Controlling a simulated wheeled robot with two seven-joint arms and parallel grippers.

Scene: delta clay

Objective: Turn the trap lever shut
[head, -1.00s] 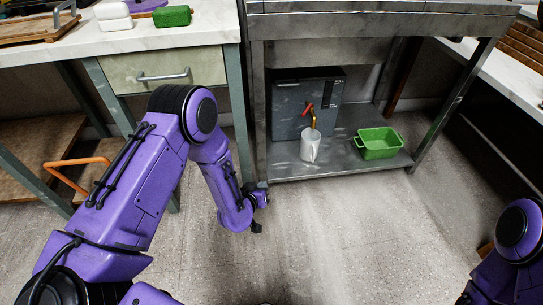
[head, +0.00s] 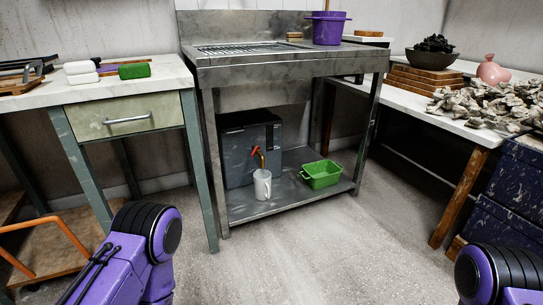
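The trap lever (head: 255,151) is a small red handle on the front of a dark grey box (head: 236,158). The box stands on the lower shelf of the metal sink stand. An orange-yellow spout (head: 262,160) comes down beside the lever. A pale grey jug (head: 262,185) stands upright below the spout. The lever is too small to tell its exact setting. Only upper parts of my two purple arms show, at the lower left and lower right. Both grippers are out of view.
A green basket (head: 321,174) sits on the lower shelf (head: 285,202) right of the jug. The sink stand's legs and upper deck (head: 290,66) frame the shelf. A drawer table (head: 125,116) stands left, a cluttered worktop (head: 452,124) right. The floor in front (head: 310,250) is clear.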

